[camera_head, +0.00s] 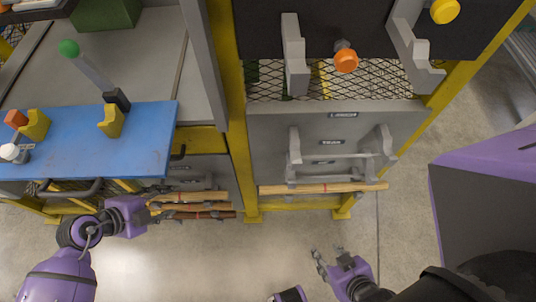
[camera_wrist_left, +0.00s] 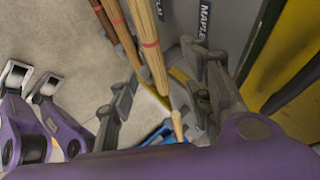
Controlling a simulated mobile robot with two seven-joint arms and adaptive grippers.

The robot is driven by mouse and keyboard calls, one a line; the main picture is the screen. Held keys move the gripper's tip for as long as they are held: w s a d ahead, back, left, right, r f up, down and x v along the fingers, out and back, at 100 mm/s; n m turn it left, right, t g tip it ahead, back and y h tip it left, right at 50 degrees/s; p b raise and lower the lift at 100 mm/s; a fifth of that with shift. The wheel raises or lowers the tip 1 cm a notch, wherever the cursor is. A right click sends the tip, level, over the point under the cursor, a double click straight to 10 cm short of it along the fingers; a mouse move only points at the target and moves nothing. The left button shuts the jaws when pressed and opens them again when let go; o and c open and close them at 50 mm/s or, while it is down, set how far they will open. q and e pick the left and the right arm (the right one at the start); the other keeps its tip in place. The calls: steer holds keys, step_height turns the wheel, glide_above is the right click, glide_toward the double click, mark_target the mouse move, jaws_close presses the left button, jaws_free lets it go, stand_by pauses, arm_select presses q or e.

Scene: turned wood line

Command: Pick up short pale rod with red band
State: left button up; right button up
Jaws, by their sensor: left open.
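A pale rod with a red band (camera_head: 188,196) lies on top in the left rack in the head view. In the left wrist view this pale rod (camera_wrist_left: 150,45) runs between the spread fingers of my left gripper (camera_wrist_left: 163,88). The fingers look apart from it; whether either touches is unclear. In the head view my left gripper (camera_head: 148,206) is at the rods' left ends, its fingertips hard to make out. Another pale rod with a red band (camera_head: 322,188) lies across the right rack. My right gripper (camera_head: 328,255) is open and empty above the floor.
Darker rods (camera_head: 200,215) with red bands lie just below the left pale rod, close to the fingers. A blue board (camera_head: 75,140) with yellow holders is above. A yellow post (camera_head: 240,160) separates the racks. The floor in front is clear.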

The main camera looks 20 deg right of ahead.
mark_target(177, 197)
arm_select(q)
steer(key=shift+y, duration=0.5)
steer(key=w+f, duration=0.1)
steer(key=f, duration=0.1)
steer(key=w+d+f, duration=0.1)
steer(key=f, duration=0.1)
steer(key=w+d+f+b, duration=0.1)
steer(key=f, duration=0.2)
steer(key=shift+w, duration=0.15)
steer(key=shift+a, duration=0.1)
steer(key=shift+c, duration=0.4)
jaws_close()
